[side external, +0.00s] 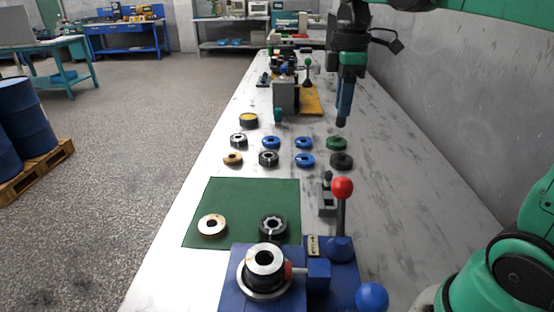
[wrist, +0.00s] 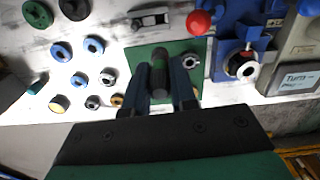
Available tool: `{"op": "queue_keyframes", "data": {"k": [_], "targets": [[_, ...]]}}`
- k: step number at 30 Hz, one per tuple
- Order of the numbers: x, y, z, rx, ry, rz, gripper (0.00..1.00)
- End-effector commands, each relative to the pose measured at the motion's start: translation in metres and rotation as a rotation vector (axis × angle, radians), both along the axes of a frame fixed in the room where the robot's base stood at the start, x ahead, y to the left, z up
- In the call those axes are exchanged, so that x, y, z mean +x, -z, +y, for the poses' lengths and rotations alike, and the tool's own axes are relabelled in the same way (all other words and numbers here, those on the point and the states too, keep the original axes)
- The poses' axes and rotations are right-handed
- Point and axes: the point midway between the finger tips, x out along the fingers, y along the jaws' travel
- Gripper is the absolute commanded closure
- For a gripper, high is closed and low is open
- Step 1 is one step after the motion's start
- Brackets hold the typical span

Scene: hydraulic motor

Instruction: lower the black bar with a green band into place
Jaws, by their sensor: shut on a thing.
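The black bar with a green band (wrist: 159,76) is between my gripper's two dark blue fingers in the wrist view. My gripper (wrist: 160,92) is shut on it. In the side view my gripper (side external: 344,112) hangs above the right part of the bench, with the bar mostly hidden by the fingers. The bar is clear of the bench top. A blue fixture (side external: 232,290) stands at the near end of the bench, holding a metal ring (side external: 264,262). It also shows in the wrist view (wrist: 226,35).
A green mat (side external: 240,190) carries a copper-coloured ring (side external: 212,226) and a dark slotted ring (side external: 273,227). A red-knobbed lever (side external: 342,188) and a small grey block (side external: 327,208) stand to the right. Several blue, black and yellow rings lie beyond the mat.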

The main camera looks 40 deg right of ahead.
Motion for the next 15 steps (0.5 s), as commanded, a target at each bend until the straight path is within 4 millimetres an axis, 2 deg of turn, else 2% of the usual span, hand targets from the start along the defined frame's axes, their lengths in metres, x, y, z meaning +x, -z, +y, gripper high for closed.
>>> {"op": "queue_keyframes", "data": {"k": [15], "targets": [[0.0002,-0.0064,-0.0001,0.0,0.0,0.0,1.0]]}}
